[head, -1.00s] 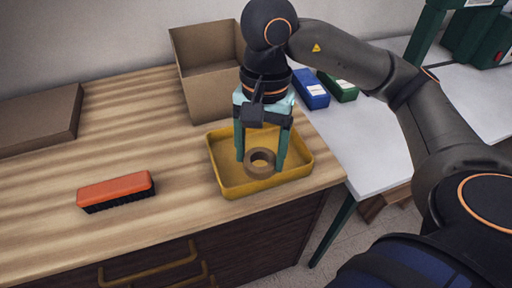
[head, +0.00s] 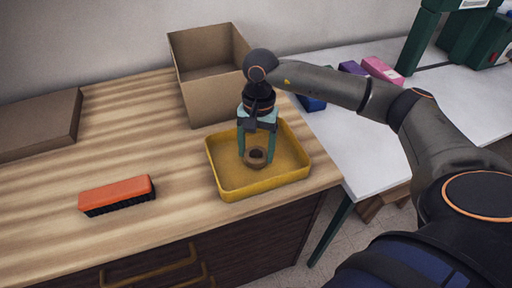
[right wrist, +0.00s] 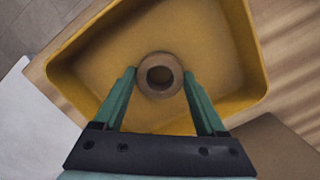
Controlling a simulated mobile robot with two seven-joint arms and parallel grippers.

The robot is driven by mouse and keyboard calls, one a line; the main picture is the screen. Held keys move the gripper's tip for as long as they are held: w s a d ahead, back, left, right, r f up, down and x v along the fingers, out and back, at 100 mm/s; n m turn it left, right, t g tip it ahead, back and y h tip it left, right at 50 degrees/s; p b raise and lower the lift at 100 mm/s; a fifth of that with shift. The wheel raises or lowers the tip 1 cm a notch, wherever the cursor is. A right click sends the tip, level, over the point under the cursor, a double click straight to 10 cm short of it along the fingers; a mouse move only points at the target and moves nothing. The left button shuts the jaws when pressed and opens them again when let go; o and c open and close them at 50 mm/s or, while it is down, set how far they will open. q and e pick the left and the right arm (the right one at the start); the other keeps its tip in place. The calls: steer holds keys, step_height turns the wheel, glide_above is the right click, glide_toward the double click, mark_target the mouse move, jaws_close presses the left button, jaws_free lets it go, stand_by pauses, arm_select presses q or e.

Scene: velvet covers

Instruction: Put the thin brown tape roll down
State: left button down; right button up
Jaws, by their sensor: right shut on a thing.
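The thin brown tape roll (head: 256,164) is between the two green fingers of my right gripper (head: 257,155), inside the yellow tray (head: 262,187). In the right wrist view the roll (right wrist: 160,94) lies flat-side up, with a fingertip at each side. My right gripper (right wrist: 160,73) is shut on it and points down. The roll is low over the tray floor; I cannot tell whether it touches it. The rest of the tray (right wrist: 212,40) looks empty. My left gripper is not in view.
An open cardboard box (head: 203,97) stands just behind the tray. An orange brush with dark bristles (head: 117,194) lies left on the wooden counter, and a flat brown box (head: 40,125) lies further back. A white table (head: 365,150) with small coloured boxes is at right.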

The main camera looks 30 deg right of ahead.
mark_target(258, 149)
steer(key=shift+f, duration=0.15)
steer(key=shift+f, duration=0.15)
steer(key=o, duration=1.3)
steer(key=r, duration=0.8)
steer(key=w+d+r, duration=0.1)
steer(key=r, duration=0.3)
steer(key=shift+r+b, duration=0.2)
steer(key=shift+b, duration=0.1)
